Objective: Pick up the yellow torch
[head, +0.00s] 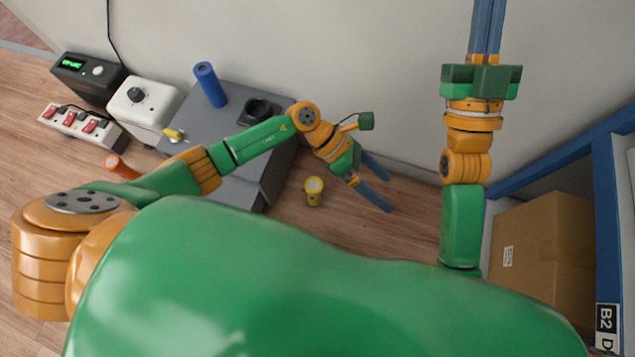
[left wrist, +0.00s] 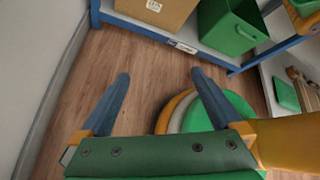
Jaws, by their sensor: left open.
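The yellow torch (head: 314,191) looks like a short yellow cylinder with a pale round top. It stands upright on the wood surface, just right of the grey block, in the head view. My left gripper (head: 389,194) is open and empty, to the right of the torch and apart from it, its fingers pointing down and right. In the left wrist view my left gripper (left wrist: 160,75) shows spread fingers with bare wood between them, and I do not see the torch there. My right gripper (head: 487,12) points up along the wall, its blue fingers together, its tips cut off by the top edge.
A grey block (head: 228,100) carries a blue cylinder (head: 209,84) and a dark round holder (head: 258,110). A white box (head: 145,105) and a power strip (head: 80,125) stand left. A blue-framed shelf holds a cardboard box (head: 545,245); a green bin (left wrist: 235,28) shows too.

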